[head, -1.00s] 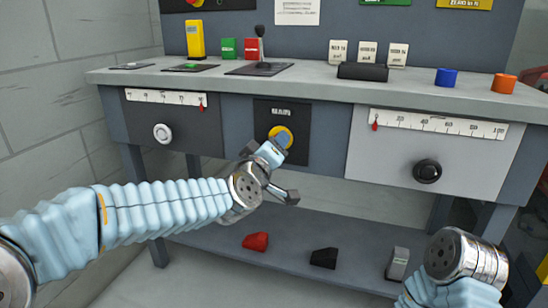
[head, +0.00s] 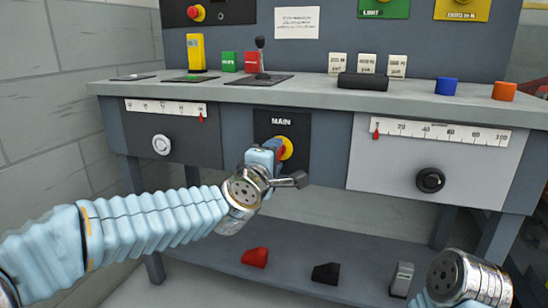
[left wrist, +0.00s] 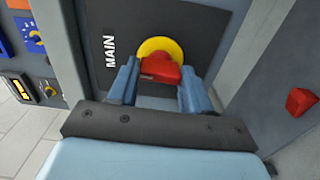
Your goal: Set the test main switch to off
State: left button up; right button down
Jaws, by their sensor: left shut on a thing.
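The test main switch is a red handle (left wrist: 160,68) on a yellow disc (left wrist: 158,48), set on a black plate (left wrist: 135,25) marked MAIN.
A left drawer with a white knob (head: 162,145) and a right drawer with a black knob (head: 430,181) flank the switch. A lever (head: 261,58) and several coloured blocks stand on the bench top (head: 310,90). A lower shelf (head: 215,250) holds red, black and grey pieces.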

dwell(0.3)
pick_arm(q)
jog(key=o, duration=1.1)
jog(key=shift+c, duration=0.2)
jog(key=v, duration=1.4)
jog(key=shift+p, duration=0.35)
